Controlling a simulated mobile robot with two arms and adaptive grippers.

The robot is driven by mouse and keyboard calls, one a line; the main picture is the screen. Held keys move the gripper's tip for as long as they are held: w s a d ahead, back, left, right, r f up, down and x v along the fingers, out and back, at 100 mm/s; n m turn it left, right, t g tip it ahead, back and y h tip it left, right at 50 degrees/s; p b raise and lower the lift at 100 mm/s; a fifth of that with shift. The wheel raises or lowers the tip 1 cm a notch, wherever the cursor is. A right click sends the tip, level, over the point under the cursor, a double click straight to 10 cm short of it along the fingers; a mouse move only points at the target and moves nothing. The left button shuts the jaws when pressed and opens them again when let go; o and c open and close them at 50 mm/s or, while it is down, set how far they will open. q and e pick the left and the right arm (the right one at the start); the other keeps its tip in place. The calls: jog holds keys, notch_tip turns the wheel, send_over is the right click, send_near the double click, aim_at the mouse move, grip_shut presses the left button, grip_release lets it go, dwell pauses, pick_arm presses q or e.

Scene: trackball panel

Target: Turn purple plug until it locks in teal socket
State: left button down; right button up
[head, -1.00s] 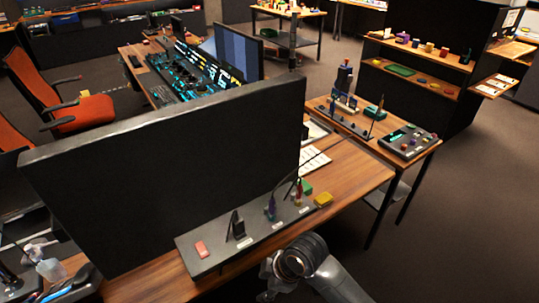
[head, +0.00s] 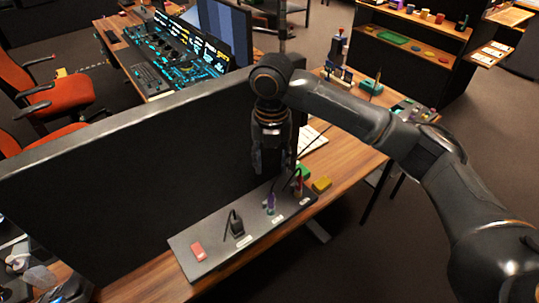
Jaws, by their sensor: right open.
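The purple plug (head: 271,203) stands on the dark grey panel (head: 210,262) on the desk, with a thin dark cable rising from it. It looks upright, and it is too small to tell how it is turned. The teal socket cannot be made out clearly at its base. My right gripper (head: 271,163) points down above and behind the plug, in front of the black partition. It is open, empty and apart from the plug. My left gripper is not in view.
On the panel are a red block (head: 197,251), a black plug (head: 237,225) and a reddish plug (head: 299,184). A yellow block (head: 321,184) lies by its right end. The black partition (head: 120,165) stands behind.

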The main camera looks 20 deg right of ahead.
aim_at(272, 194)
jog(key=f+p, duration=0.1)
jog(key=f, duration=0.4)
jog(key=f+p, duration=0.1)
jog(key=f, duration=0.5)
jog(key=shift+s+f, duration=0.2)
jog(key=shift+f, duration=0.05)
jog(key=shift+f+p, duration=0.3)
jog(key=shift+f, duration=0.25)
grip_shut()
